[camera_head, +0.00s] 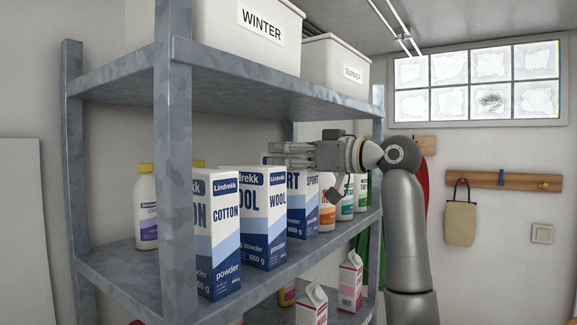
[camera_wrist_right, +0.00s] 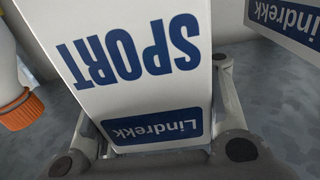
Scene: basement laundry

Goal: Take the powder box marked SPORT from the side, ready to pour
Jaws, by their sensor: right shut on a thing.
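The powder box marked SPORT (camera_head: 304,208) is white and blue and stands upright on the middle shelf, partly hidden behind the WOOL box (camera_head: 265,218). My right gripper (camera_head: 288,154) reaches in from the right at the level of its top. In the right wrist view the SPORT box (camera_wrist_right: 140,85) fills the middle with its lettering upside down. The right gripper's fingers (camera_wrist_right: 160,130) lie on either side of it, shut on it. Whether its base touches the shelf is hard to tell. My left gripper is in neither view.
The COTTON box (camera_head: 218,230) stands nearer on the metal shelf (camera_head: 130,272). Several bottles with orange and green labels stand just beyond the SPORT box. A white bottle (camera_head: 146,207) is at the left. The upper shelf (camera_head: 250,82) is overhead. A post (camera_head: 174,150) rises in front.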

